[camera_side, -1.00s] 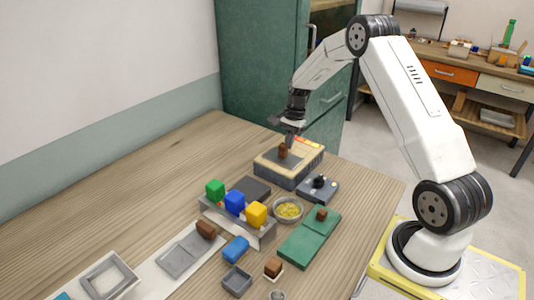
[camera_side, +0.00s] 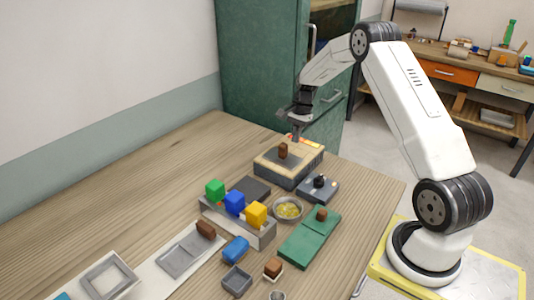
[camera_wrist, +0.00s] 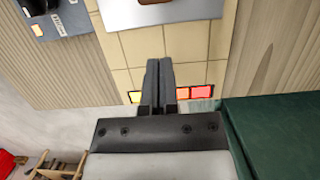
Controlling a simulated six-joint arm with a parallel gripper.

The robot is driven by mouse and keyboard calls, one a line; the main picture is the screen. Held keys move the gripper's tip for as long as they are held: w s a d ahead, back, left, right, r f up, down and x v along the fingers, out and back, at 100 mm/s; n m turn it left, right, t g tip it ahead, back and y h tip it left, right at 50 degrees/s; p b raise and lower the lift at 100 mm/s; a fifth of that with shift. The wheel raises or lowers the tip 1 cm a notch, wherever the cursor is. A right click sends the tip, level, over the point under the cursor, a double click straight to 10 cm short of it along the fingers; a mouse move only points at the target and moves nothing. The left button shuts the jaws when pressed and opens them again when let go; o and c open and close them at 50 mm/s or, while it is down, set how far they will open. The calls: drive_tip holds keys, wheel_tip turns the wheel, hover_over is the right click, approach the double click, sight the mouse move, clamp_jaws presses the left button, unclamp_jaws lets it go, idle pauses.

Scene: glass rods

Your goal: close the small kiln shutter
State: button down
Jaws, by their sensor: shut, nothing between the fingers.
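The small kiln (camera_side: 275,174) is a low box with a tan tiled top at the far end of the table. A grey plate (camera_side: 272,157), apparently the shutter, lies on its top with an upright brown block (camera_side: 283,150) on it. The plate also shows at the top edge of the wrist view (camera_wrist: 165,14); I cannot tell whether it covers an opening. My gripper (camera_side: 297,139) is shut and empty above the kiln's far side. In the wrist view its fingertips (camera_wrist: 159,63) are together over bare tiles, apart from the plate.
Yellow, orange and red panels (camera_wrist: 201,92) line the kiln's far edge. A grey control box (camera_side: 317,190) with a black knob stands in front. A rack (camera_side: 238,228) with green, blue and yellow blocks is nearer.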

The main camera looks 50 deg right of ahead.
drive_tip(key=v, duration=0.9)
drive_tip(key=shift+r, duration=0.45)
drive_tip(key=s+a+n+h, duration=0.25)
drive_tip(key=a+n, duration=0.55)
drive_tip(key=a, duration=0.8)
drive_tip(key=s+a+f+n+t, duration=0.2)
drive_tip(key=s+a+f+n, duration=0.1)
drive_tip(key=s+a+n, duration=0.7)
drive_tip(key=s+a, duration=0.4)
drive_tip(key=shift+s+t, duration=0.2)
drive_tip(key=shift+t, duration=0.1)
drive_tip(key=shift+f, duration=0.1)
